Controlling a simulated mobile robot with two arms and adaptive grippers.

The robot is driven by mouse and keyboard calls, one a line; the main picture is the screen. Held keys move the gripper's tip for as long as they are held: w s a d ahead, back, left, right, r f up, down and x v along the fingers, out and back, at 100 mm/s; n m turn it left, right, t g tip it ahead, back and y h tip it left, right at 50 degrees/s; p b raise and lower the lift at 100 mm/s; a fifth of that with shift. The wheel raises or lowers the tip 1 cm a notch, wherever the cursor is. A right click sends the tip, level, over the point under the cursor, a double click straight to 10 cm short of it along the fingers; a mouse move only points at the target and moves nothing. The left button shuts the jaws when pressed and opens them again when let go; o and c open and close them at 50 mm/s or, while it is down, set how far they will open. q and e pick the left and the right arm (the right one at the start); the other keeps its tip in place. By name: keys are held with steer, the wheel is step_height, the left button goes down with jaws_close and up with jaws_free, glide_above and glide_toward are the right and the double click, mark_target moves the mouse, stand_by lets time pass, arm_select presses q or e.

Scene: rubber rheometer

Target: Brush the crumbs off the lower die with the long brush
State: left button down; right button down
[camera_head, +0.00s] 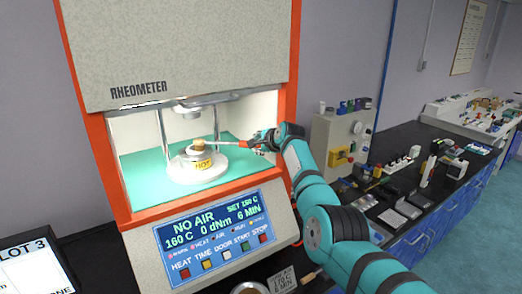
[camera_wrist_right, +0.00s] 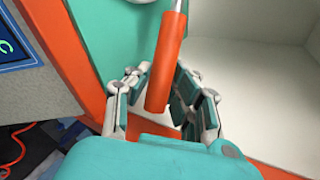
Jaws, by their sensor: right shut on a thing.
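The lower die (camera_head: 201,160) is a round metal piece with a yellow "HOT" label, on a white disc base (camera_head: 198,170) inside the open rheometer (camera_head: 172,90). The long brush (camera_wrist_right: 168,62) has an orange handle, and its thin shaft reaches left in the head view to a yellowish-brown head (camera_head: 199,144) at the top of the die. I cannot tell whether bristles and die touch. My right gripper (camera_head: 264,141) is shut on the orange handle at the chamber's right opening; its fingers (camera_wrist_right: 165,95) flank the handle in the wrist view. Crumbs are too small to make out. My left gripper is not in view.
The orange frame (camera_head: 292,60) edges the chamber opening. The upper die (camera_head: 190,108) hangs above the lower one. The control panel (camera_head: 215,236) is below. The teal chamber floor (camera_head: 140,180) is clear around the base. A cluttered black bench (camera_head: 400,215) stands to the right.

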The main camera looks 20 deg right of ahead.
steer(key=shift+w, duration=0.2)
steer(key=s+p, duration=0.1)
steer(key=s, duration=0.2)
steer(key=shift+d+p, duration=0.3)
steer(key=shift+p, duration=0.05)
steer(key=shift+r, duration=0.15)
steer(key=s+d+r, duration=0.1)
steer(key=s+d, duration=0.2)
steer(key=s, duration=1.6)
steer(key=shift+s+d+r, duration=0.15)
steer(key=shift+s+r, duration=0.25)
steer(key=shift+w, duration=0.1)
stand_by(0.4)
